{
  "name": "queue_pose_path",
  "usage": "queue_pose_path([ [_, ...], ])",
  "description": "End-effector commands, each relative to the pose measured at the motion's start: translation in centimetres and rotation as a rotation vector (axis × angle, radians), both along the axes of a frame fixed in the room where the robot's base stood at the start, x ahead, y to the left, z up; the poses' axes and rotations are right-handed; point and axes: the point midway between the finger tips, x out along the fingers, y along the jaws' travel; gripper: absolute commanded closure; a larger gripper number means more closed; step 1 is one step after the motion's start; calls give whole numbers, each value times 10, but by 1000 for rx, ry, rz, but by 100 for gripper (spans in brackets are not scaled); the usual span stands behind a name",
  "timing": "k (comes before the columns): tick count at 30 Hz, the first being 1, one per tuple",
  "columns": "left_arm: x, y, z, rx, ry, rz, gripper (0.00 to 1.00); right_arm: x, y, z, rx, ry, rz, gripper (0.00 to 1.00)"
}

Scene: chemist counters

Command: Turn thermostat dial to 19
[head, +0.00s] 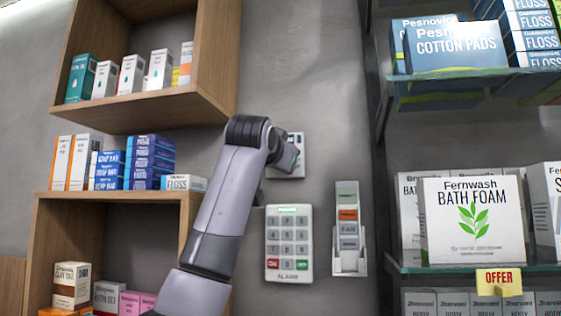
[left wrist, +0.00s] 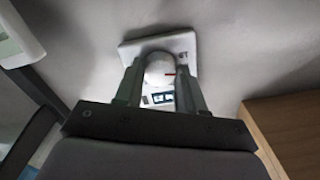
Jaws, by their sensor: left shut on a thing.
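The thermostat (head: 298,171) is a white plate on the grey wall, mostly covered by my left arm in the head view. In the left wrist view the thermostat plate (left wrist: 184,42) shows with a round white dial (left wrist: 158,66) that has a short red mark at its right side. A small dark display (left wrist: 162,98) shows between the fingers, too small to read. My left gripper (left wrist: 162,62) is shut on the dial, one finger on each side. My right gripper is in neither view.
An alarm keypad (head: 288,243) is on the wall below the thermostat, with a leaflet holder (head: 350,262) to its right. Wooden shelves (head: 160,113) with boxes stand left. Glass shelves (head: 455,269) with boxed goods stand right. Bare wall lies above the thermostat.

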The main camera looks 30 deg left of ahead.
Motion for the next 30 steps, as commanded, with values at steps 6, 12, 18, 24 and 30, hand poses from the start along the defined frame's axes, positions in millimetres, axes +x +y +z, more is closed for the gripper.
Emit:
queue_pose_path([
  [6,1,-1,-2,-174,-40,-1,92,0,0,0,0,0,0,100],
  [12,1,-1,-2,-291,-70,0,92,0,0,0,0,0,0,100],
  [18,1,-1,-2,-361,-88,-1,92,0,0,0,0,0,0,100],
  [24,1,-1,-2,-389,-95,0,92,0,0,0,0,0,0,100],
  [30,1,-1,-2,-393,-96,0,92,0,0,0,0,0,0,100],
])
